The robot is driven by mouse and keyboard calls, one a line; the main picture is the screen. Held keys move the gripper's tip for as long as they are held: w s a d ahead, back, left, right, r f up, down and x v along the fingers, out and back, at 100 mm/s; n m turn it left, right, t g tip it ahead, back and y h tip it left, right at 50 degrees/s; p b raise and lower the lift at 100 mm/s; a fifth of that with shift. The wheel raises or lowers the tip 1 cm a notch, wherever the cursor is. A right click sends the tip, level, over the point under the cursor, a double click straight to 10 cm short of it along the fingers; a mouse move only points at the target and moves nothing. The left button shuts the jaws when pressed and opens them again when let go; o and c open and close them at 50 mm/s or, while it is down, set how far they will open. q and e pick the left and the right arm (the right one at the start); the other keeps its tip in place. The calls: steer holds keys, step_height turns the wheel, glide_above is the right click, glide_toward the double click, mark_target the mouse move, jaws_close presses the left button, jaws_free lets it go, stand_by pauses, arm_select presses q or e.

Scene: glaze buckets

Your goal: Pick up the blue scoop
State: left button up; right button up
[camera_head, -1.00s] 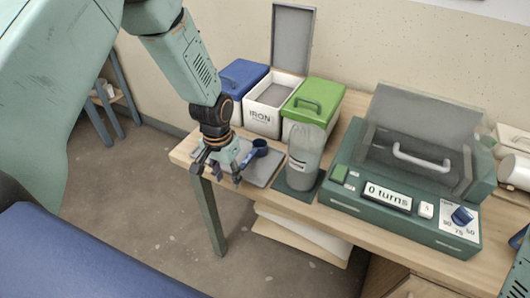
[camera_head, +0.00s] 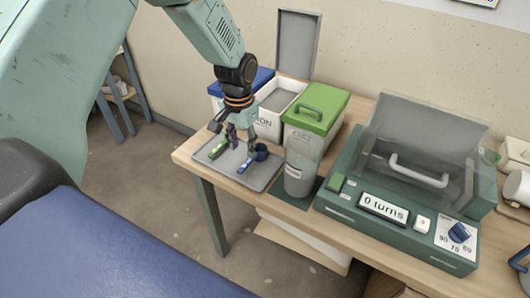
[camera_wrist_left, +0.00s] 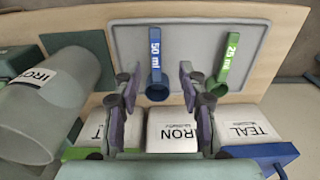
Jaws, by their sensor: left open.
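The blue scoop (camera_head: 246,166), marked 50 ml, lies on a grey tray (camera_head: 262,183) at the table's left end. Its round cup is towards the buckets. In the left wrist view the blue scoop (camera_wrist_left: 155,52) shows between my two fingers, with its cup near the fingertips. A green scoop (camera_head: 219,148), marked 25 ml, lies beside it on the tray and also shows in the wrist view (camera_wrist_left: 228,52). My left gripper (camera_head: 233,136) is open and empty above the back part of the tray. The wrist view also shows it (camera_wrist_left: 157,78). My right gripper is not in view.
Behind the tray stand a blue-lidded bucket (camera_head: 252,79), an open IRON bucket (camera_head: 268,122) and a green-lidded bucket (camera_head: 318,108). A clear jar (camera_head: 300,175) stands right of the tray. A green machine (camera_head: 340,200) fills the table further right.

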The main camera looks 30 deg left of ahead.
mark_target(245, 165)
arm_select(q)
steer(key=shift+a+f, duration=0.1)
steer(key=shift+f, duration=0.15)
steer(key=f, duration=0.4)
steer(key=d+f, duration=0.1)
steer(key=f, duration=0.1)
steer(key=shift+s+f, duration=0.15)
steer(key=shift+s, duration=0.25)
steer(key=shift+a+f+b, duration=0.25)
steer(key=shift+f+b, duration=0.05)
steer(key=shift+f, duration=0.25)
steer(key=shift+w+d, duration=0.15)
steer(key=shift+c, duration=0.4)
steer(key=shift+c, duration=0.7)
steer(key=c, duration=0.4)
jaws_close()
